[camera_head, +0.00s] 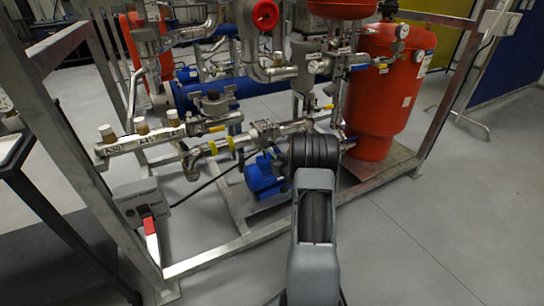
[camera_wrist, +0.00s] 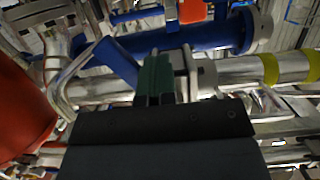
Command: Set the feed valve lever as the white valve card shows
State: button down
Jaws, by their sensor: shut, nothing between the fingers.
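In the wrist view my gripper (camera_wrist: 157,72) has its green-padded fingers together and empty. A slanted blue bar (camera_wrist: 117,62), possibly a valve lever, lies just left of the fingertips; I cannot tell whether they touch it. In the head view my arm hides the gripper among the pipes. A red-handled lever (camera_head: 151,236) hangs from a pale grey labelled box (camera_head: 140,200) at the lower left of the frame. I cannot tell which lever is the feed valve's. I cannot make out the white valve card or its drawing.
A metal skid frame (camera_head: 220,259) surrounds the pipework. A red tank (camera_head: 383,95) stands at the right, a blue pump (camera_head: 263,176) sits low in the middle, and a blue cylinder (camera_head: 185,95) lies behind. Pipes crowd the gripper.

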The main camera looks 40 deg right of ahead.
jog(key=shift+s+d+r+p, duration=0.1)
jog(key=shift+d+r+p, duration=0.1)
jog(key=shift+d, duration=0.45)
jog(key=shift+s+d+r+p, duration=0.1)
jog(key=shift+d+p, duration=0.05)
jog(key=shift+d, duration=0.45)
jog(key=shift+d+r, duration=0.1)
jog(key=shift+s+d+r+p, duration=0.1)
jog(key=shift+d+r+p, duration=0.3)
jog(key=shift+d, duration=0.15)
jog(key=shift+d+r+p, duration=0.25)
jog(key=shift+d+p, duration=0.15)
jog(key=shift+d, duration=0.1)
jog(key=shift+r, duration=0.15)
